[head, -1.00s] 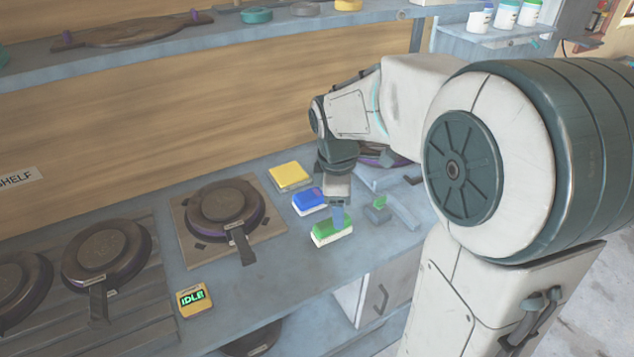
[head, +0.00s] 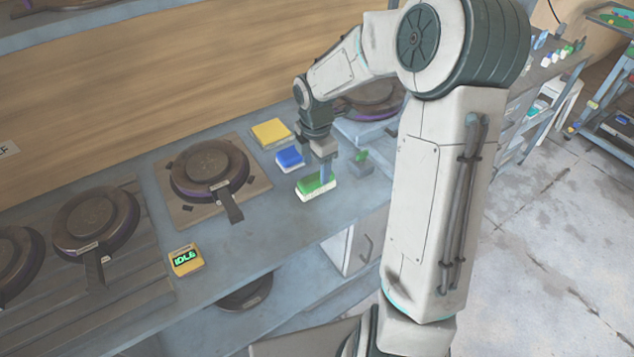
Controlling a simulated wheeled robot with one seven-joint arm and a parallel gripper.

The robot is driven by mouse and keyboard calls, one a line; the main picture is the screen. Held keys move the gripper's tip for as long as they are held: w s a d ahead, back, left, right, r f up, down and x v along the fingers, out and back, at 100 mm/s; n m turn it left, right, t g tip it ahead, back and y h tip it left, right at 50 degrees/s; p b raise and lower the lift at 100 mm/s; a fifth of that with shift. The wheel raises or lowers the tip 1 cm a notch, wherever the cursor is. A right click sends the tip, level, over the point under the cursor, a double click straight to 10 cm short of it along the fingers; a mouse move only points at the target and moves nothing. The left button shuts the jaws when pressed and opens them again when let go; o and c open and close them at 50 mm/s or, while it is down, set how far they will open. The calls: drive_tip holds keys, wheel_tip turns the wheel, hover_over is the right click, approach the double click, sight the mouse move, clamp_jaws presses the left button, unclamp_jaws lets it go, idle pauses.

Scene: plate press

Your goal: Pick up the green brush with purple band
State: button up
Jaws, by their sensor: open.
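The green brush (head: 312,188) with a white lower part lies on the blue-grey counter. I cannot make out a purple band on it. My gripper (head: 325,174) points down over the brush, at its back side, with its fingers at or just above the green top. The fingers are open; whether they touch the brush I cannot tell. They hide part of the brush's top. A blue brush (head: 289,158) lies just behind, close to the gripper.
A yellow block (head: 271,131) lies farther back. A lidded round pan (head: 207,172) sits on a square board to the left, its handle toward the front. A yellow "IDLE" display (head: 186,259) stands near the counter's front edge.

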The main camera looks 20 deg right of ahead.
sight(316, 176)
drive_tip(key=f, duration=0.5)
drive_tip(key=shift+s+f, duration=0.2)
drive_tip(key=c, duration=1.1)
